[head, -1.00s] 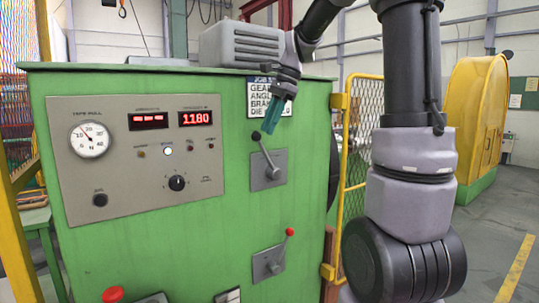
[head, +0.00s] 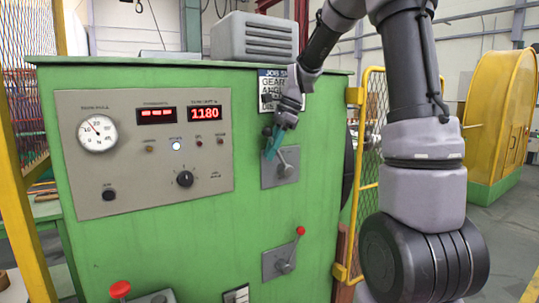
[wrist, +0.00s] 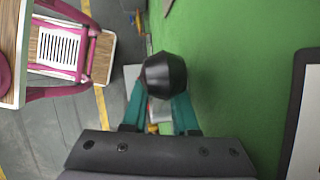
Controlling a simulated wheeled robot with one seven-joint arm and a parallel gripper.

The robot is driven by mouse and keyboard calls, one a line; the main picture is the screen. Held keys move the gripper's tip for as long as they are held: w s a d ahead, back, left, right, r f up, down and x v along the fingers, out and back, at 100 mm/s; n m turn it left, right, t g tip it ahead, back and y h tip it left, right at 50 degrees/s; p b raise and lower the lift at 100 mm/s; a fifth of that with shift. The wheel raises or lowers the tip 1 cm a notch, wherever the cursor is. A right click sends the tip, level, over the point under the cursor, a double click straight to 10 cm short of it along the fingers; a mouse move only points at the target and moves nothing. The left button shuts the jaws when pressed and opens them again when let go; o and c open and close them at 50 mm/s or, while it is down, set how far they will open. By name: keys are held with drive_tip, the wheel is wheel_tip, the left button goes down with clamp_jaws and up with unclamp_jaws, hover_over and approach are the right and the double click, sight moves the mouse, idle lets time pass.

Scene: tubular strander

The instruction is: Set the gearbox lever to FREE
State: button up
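A lever with a black knob (wrist: 163,75) stands on a grey plate (head: 269,179) on the green cabinet. Its shaft (head: 284,160) leans up and to the left in the head view. My gripper (head: 271,150) points down at the upper end of this lever. In the wrist view my gripper's teal fingers (wrist: 159,108) stand apart, with the knob at their tips, covering part of them. Whether the fingers touch the knob cannot be told. The word FREE cannot be read in either view.
A red-knobbed lever (head: 286,255) sits lower on the cabinet, and a red button (head: 120,289) is at lower left. A control panel (head: 142,195) with a gauge and red displays is to the left. A yellow mesh guard (head: 372,130) stands close to the right.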

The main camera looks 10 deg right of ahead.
drive_tip(key=shift+a+f, duration=0.25)
drive_tip(key=shift+f, duration=0.3)
clamp_jaws()
idle(1.1)
